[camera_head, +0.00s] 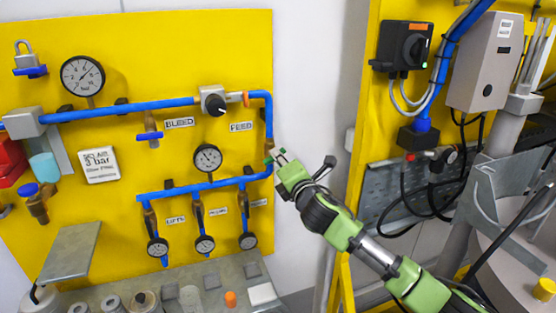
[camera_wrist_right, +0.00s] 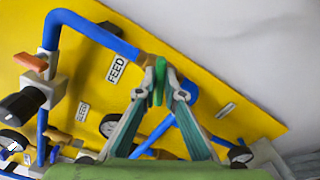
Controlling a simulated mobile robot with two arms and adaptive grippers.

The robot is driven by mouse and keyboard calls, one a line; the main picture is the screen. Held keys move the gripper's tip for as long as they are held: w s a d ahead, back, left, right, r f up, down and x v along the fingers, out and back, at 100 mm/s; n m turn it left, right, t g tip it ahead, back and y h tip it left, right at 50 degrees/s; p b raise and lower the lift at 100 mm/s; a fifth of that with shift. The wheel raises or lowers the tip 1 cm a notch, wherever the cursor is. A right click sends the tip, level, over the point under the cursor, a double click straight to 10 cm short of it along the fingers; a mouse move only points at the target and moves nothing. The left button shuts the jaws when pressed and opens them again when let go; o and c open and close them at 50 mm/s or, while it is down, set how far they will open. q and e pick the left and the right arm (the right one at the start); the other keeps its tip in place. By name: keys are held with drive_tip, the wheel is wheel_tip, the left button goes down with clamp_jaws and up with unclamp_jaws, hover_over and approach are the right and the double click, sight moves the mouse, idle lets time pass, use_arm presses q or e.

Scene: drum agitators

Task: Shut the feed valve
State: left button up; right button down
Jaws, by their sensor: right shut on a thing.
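The FEED label (camera_head: 241,127) is on the yellow panel, left of a blue pipe that turns down at the panel's right edge. A small brass-coloured valve body (camera_head: 268,143) sits in that pipe; it also shows in the right wrist view (camera_wrist_right: 147,60). A green handle (camera_wrist_right: 160,80) is at this valve. My right gripper (camera_head: 275,158) reaches in from the lower right, and its fingertips are closed on the green handle; they also show in the wrist view (camera_wrist_right: 166,88). The fingers partly hide the handle, so its exact angle is unclear. My left gripper is out of view.
A black-knobbed regulator (camera_head: 214,101) and an orange piece (camera_head: 245,99) sit on the upper pipe. A pressure gauge (camera_head: 208,158) and a lower blue manifold (camera_head: 205,186) are left of the gripper. The white wall right of the panel is clear.

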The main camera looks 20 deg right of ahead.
drive_tip(key=m, duration=0.5)
drive_tip(key=shift+f+m+b, duration=0.15)
drive_tip(key=shift+m+b, duration=0.15)
drive_tip(key=shift+b, duration=0.1)
idle(0.3)
drive_tip(key=c, duration=2.1)
unclamp_jaws()
drive_tip(key=shift+d, duration=0.1)
drive_tip(key=shift+c, duration=0.2)
drive_tip(key=s, duration=1.2)
drive_tip(key=shift+d, duration=0.2)
